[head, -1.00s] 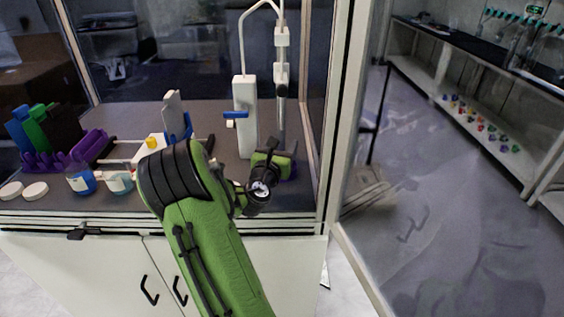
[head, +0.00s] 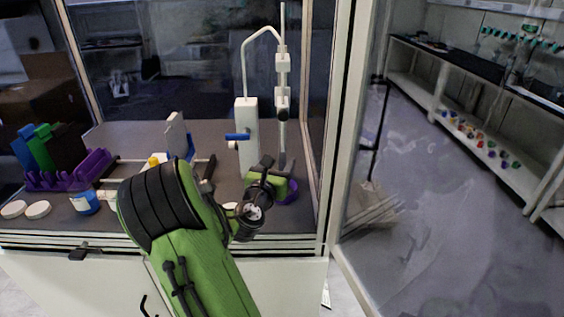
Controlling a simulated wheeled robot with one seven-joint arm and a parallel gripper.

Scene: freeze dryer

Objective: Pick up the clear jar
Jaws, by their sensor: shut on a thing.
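My gripper (head: 268,184) is over the right part of the cabinet's dark worktop, in front of the white stand. My green and black wrist hides its fingertips. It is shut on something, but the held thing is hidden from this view. A small jar with a blue body and white label (head: 85,202) stands at the left of the worktop. A pale jar-like thing (head: 107,199) is just right of it, partly covered by my arm. I cannot tell whether that is the clear jar.
A white stand (head: 248,135) with a bent tube rises behind my gripper. A purple item (head: 291,191) is close to its right. A purple rack (head: 70,172) and white discs (head: 37,209) are at the left. The cabinet's side frame (head: 338,120) bounds the right.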

